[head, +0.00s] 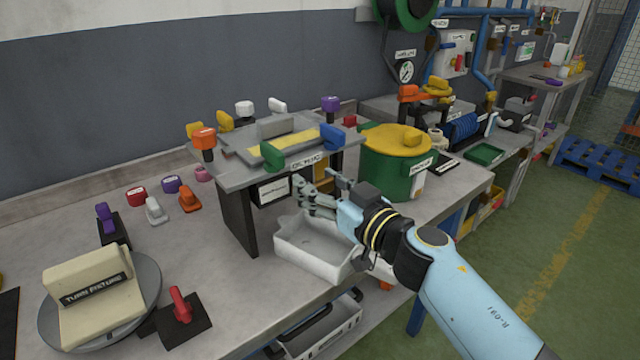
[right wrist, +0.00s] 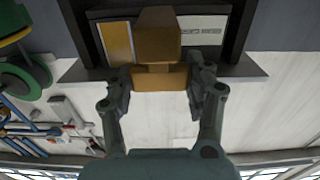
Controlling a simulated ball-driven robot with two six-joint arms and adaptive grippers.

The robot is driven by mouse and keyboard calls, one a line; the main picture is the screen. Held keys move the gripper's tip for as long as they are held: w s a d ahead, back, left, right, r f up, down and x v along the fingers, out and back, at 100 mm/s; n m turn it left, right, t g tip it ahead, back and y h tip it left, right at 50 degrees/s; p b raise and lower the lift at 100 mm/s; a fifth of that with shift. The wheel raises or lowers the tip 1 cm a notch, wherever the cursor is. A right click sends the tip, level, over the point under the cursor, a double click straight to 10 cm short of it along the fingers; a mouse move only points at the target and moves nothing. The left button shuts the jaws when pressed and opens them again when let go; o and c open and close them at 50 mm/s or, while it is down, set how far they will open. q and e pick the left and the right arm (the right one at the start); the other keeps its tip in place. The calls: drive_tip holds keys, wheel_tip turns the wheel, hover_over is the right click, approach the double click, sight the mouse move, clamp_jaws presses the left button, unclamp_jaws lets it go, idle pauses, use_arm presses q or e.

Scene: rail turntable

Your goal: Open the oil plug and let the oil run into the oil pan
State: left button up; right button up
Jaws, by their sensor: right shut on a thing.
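The oil plug shows in the right wrist view as a brass-brown block (right wrist: 158,45) under a dark raised stand. My right gripper (right wrist: 160,82) is shut on it, one finger on each side. In the head view my right gripper (head: 312,188) reaches under the front edge of the raised stand (head: 235,178), by its label; the plug is hidden there. The white oil pan (head: 300,262) sits on the bench below the gripper, partly covered by my arm. I see no oil in its visible part. My left gripper is not in view.
A green drum with a yellow lid (head: 395,140) stands close right of the stand. Coloured handles crowd the stand's top. A turntable fixture (head: 92,298) and a red-handled block (head: 182,318) are at front left. A grey crate (head: 318,335) is below the bench edge.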

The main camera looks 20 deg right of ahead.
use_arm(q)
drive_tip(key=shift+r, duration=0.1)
